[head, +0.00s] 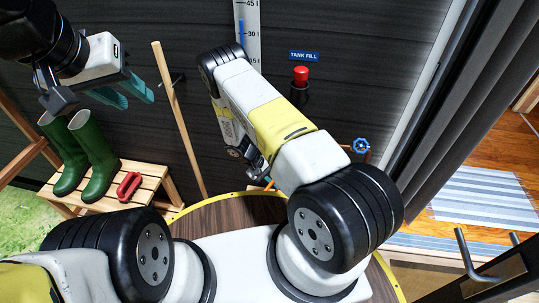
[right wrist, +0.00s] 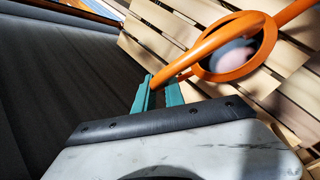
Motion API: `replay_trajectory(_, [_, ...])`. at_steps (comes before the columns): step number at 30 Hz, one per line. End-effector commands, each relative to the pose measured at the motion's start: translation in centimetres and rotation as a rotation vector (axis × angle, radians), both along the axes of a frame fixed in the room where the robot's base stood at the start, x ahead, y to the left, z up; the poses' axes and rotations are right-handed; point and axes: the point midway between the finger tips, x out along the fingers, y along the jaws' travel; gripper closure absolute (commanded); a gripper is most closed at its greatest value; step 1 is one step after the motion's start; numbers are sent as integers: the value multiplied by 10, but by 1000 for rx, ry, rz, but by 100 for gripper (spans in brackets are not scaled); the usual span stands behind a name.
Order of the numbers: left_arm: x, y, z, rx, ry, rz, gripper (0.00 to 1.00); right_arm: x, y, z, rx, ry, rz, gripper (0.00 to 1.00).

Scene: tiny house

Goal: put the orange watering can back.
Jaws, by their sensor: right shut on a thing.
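The orange watering can (right wrist: 212,40) fills the upper right of the right wrist view, with its curved handle and round opening showing. My right gripper (right wrist: 158,92) is shut on its handle, with teal fingers on either side. A slatted wooden surface (right wrist: 150,50) lies behind the can; I cannot tell whether they touch. In the head view my right arm hides nearly all of the can, and only a small bit of orange shows beside the wrist. My left gripper (head: 124,92) is open and empty at the upper left, its teal fingers apart.
A wooden pole (head: 178,115) leans on the dark wall. A red button (head: 300,76) and blue valve (head: 361,145) are near my right arm. A doorway opens at right.

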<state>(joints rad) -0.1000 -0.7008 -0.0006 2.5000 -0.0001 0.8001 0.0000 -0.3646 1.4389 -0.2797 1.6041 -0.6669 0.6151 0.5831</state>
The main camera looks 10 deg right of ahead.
Motion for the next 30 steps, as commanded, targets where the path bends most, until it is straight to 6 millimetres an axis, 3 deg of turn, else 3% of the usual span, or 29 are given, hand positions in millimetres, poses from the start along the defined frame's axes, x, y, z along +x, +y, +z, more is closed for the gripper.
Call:
replay_trajectory(3, [0, 0, 0, 1, 1, -1, 64, -5, 0, -10, -3, 1, 0, 100])
replay_trajectory(14, [0, 0, 0, 1, 1, -1, 64, -5, 0, -13, -3, 1, 0, 100])
replay_trajectory(15, [0, 0, 0, 1, 1, -1, 64, -5, 0, -13, -1, 1, 0, 80])
replay_trajectory(18, [0, 0, 0, 1, 1, -1, 64, -5, 0, -13, -1, 0, -1, 64])
replay_trajectory(30, [0, 0, 0, 1, 1, -1, 64, -3, 3, -6, -1, -2, 0, 64])
